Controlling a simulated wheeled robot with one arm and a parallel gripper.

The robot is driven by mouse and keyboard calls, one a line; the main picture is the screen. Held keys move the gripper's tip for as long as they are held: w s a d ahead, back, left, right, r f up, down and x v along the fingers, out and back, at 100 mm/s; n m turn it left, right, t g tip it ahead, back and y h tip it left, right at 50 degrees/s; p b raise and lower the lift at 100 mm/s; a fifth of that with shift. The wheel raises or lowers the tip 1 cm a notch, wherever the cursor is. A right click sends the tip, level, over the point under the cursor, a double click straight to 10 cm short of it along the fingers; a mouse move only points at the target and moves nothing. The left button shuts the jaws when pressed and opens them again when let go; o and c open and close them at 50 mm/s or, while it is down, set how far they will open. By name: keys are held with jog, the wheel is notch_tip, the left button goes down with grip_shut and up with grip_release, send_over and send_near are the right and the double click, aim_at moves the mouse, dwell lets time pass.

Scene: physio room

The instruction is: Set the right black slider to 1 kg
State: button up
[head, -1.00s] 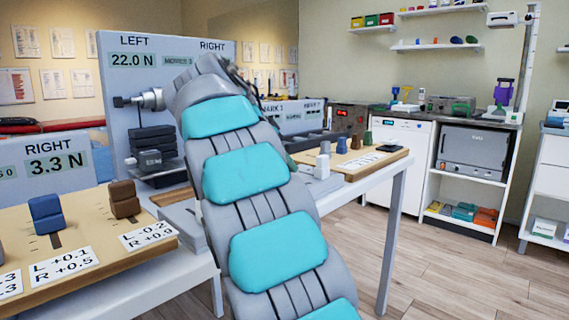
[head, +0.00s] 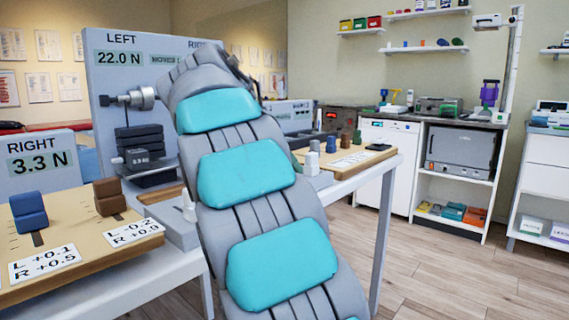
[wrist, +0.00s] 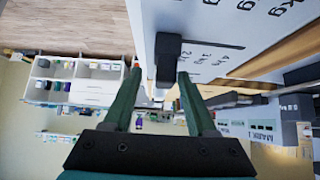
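In the wrist view, a black slider (wrist: 168,50) stands out from a white panel (wrist: 200,25) with a dark slot and handwritten kg marks beside it. My gripper (wrist: 160,72) is open. Its two green fingers point at the slider, which shows between and just beyond the fingertips. I cannot tell whether either finger touches it. Which mark the slider stands at is not clear. In the head view my arm hides my gripper and this slider. The LEFT display (head: 119,58) reads 22.0 N and the RIGHT display (head: 40,163) reads 3.3 N.
A wooden board with a blue slider (head: 28,212) and a brown slider (head: 109,197) lies at the left. Black stacked weights (head: 139,142) stand behind my arm. Another table (head: 345,171) with small weights is to the right of my arm. Open wooden floor (head: 440,265) lies at the right.

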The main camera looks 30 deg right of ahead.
jog(key=p+v, duration=0.1)
jog(key=v, duration=0.7)
dwell(0.6)
